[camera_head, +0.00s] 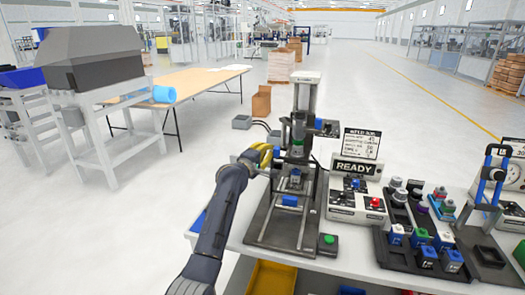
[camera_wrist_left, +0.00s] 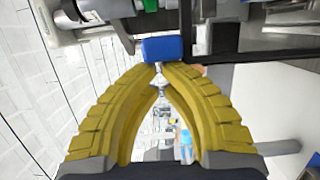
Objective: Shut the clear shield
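The clear shield is hard to make out; its see-through panel cannot be told apart from the press (camera_head: 299,125) in the head view. My left gripper (camera_head: 266,156), with yellow fingers, is at the left side of the press. In the left wrist view the yellow fingertips (camera_wrist_left: 161,67) come together, with almost no gap between them. A blue block (camera_wrist_left: 162,48), perhaps a handle, is right at the tips, not visibly between them; whether they touch it is unclear. Another blue part (camera_head: 290,200) sits low on the press. My right gripper is not in view.
A READY control box (camera_head: 355,178) stands right of the press, with a green button (camera_head: 328,239) in front. A dark tray (camera_head: 425,235) of several coloured parts and a blue-handled fixture (camera_head: 488,190) are farther right. Open floor lies left of the bench.

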